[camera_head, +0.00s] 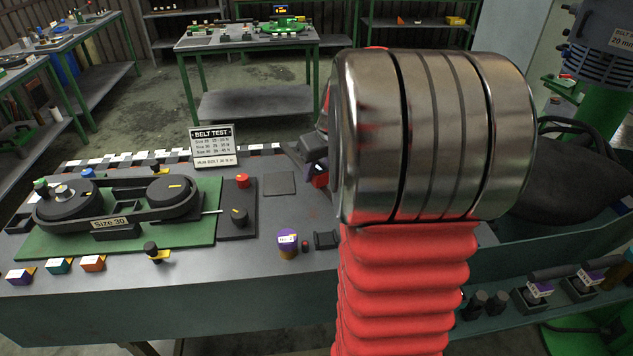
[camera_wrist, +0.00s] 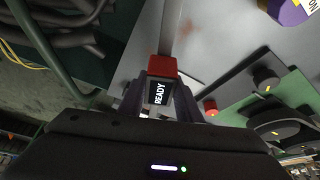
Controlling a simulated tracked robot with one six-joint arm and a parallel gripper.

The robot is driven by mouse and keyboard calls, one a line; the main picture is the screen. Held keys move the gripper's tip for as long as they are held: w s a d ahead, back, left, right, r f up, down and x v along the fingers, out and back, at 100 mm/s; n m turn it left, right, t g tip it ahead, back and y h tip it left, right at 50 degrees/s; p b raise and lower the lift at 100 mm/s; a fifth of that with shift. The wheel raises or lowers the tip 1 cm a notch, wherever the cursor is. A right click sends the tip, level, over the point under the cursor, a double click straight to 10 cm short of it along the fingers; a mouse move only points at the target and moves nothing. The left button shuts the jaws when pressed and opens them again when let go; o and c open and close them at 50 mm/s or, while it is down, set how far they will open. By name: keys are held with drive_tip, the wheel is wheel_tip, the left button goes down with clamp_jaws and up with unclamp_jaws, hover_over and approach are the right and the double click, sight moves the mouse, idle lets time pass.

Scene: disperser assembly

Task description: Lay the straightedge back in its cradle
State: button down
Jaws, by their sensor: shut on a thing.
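My gripper (camera_wrist: 168,98) is shut on a red block with a dark face reading "READY". A narrow grey strip, apparently the straightedge (camera_wrist: 174,35), runs on from the block to the top of the wrist view. In the head view my gripper (camera_head: 314,158) shows only partly beside my large metal wrist, with the red block (camera_head: 320,180) just under it. My arm hides the strip there. A small black bracket (camera_head: 326,240) stands on the bench beside my arm. I cannot tell whether it is the cradle, and no other cradle is clear.
A belt rig (camera_head: 115,212) on a green plate fills the bench's left side. A control box (camera_head: 238,208) and a purple-topped can (camera_head: 288,244) stand to its right. A sign (camera_head: 213,147) is behind. Dark hoses (camera_wrist: 70,28) lie beyond the bench edge.

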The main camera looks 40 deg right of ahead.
sight(317, 181)
drive_tip(key=shift+f, duration=1.8)
drive_tip(key=shift+f, duration=0.6)
drive_tip(key=c, duration=1.3)
unclamp_jaws()
drive_tip(key=shift+r, duration=0.6)
drive_tip(key=v, duration=1.2)
